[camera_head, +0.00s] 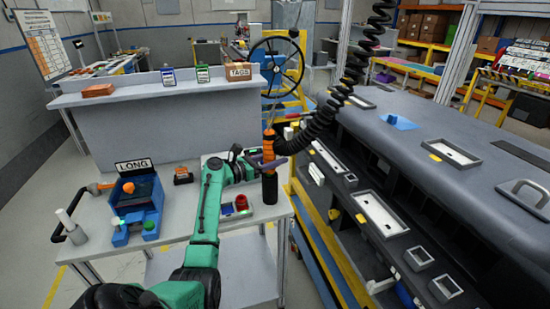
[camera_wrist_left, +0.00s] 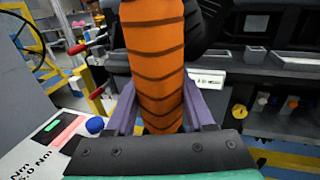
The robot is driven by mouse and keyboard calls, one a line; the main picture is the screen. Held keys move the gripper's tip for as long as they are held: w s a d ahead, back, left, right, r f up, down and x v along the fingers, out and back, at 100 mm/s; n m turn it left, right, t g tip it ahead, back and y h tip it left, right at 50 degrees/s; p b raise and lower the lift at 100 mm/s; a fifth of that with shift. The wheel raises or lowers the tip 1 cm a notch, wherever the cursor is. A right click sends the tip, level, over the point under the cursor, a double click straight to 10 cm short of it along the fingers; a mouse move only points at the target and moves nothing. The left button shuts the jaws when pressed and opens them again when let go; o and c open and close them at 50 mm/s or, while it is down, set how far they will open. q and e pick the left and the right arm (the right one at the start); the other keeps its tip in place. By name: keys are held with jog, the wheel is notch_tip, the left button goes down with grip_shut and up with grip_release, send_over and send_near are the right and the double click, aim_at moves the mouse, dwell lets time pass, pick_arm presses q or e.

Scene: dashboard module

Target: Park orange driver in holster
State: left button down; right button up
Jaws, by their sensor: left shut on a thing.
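The orange driver (camera_head: 268,150) has an orange body and a dark lower end. It stands roughly upright in my left gripper (camera_head: 265,163), above the right end of the white workbench. In the left wrist view its ribbed orange grip (camera_wrist_left: 155,65) fills the middle, between the two purple fingers, which are shut on it. A black coiled hose (camera_head: 325,115) runs from beside the driver up to the top of the picture. I cannot make out for certain which object is the holster. My right gripper is not in view.
The workbench (camera_head: 180,215) carries a blue bin (camera_head: 137,205) under a LONG sign, a small red-and-blue tray (camera_head: 236,208) and a black bent tube (camera_head: 76,235). A raised shelf (camera_head: 150,95) stands behind. The large grey dashboard (camera_head: 450,130) lies to the right.

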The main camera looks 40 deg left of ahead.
pick_arm(q)
jog(key=shift+f, duration=0.1)
dwell(0.7)
jog(key=shift+c, duration=1)
grip_release()
jog(key=shift+f, duration=0.1)
jog(key=shift+s, duration=0.1)
jog(key=b+v, duration=0.2)
jog(key=v, duration=1.2)
jog(key=shift+s+a+b, duration=0.15)
jog(key=shift+s+b, duration=0.05)
jog(key=shift+b, duration=0.15)
